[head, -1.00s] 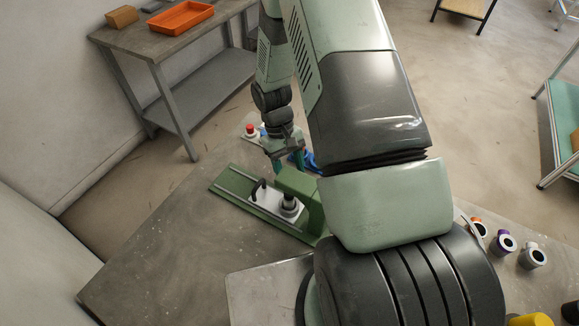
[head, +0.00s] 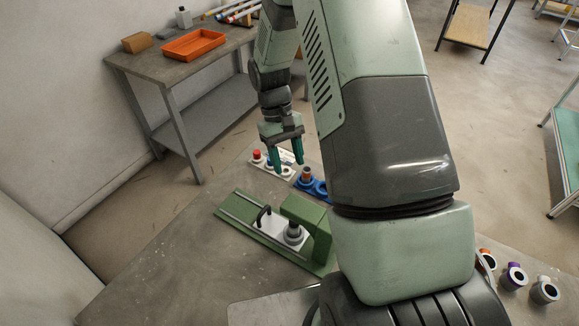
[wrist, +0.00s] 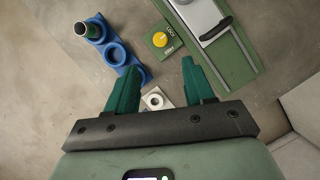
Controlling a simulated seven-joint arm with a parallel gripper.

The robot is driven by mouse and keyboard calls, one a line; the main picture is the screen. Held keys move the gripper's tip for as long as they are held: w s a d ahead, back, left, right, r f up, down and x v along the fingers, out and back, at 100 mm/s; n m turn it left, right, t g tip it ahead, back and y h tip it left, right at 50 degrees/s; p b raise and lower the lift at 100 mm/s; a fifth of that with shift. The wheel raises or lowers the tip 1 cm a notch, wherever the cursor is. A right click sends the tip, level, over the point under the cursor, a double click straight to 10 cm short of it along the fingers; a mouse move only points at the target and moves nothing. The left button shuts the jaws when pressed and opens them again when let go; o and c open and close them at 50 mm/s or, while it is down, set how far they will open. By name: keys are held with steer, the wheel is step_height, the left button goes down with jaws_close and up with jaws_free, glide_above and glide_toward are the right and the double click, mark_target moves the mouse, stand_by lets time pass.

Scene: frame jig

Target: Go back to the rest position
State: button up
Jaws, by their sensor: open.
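My gripper (head: 286,158) hangs above the far part of the work table in the head view, its two green fingers apart and nothing between them. In the wrist view my gripper (wrist: 158,85) is also open and empty. Below it lies the green frame jig (head: 262,230) with a white sliding plate (head: 277,236), a black handle and a dark knob. The jig also shows at the upper right of the wrist view (wrist: 232,50), with a yellow button beside it.
Several cups (head: 515,277) stand at the right table edge. A side bench (head: 130,58) holds an orange tray (head: 193,44).

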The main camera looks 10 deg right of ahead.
stand_by(0.4)
steer(key=s+r+m+t, duration=0.1)
steer(key=s+r+t, duration=0.15)
steer(key=r, duration=0.75)
steer(key=s+r+t, duration=0.2)
steer(key=s+r, duration=0.1)
steer(key=r, duration=0.8)
steer(key=s+r+m+t, duration=0.1)
steer(key=s+r+t, duration=0.1)
steer(key=s+r, duration=0.3)
steer(key=s+r+t+y, duration=0.1)
steer(key=s+r+t, duration=0.2)
steer(key=s, duration=0.8)
step_height(320, 180, up, 3)
steer(key=shift+s+a+f+m, duration=0.2)
steer(key=shift+a+m, duration=0.05)
steer(key=shift+m, duration=0.15)
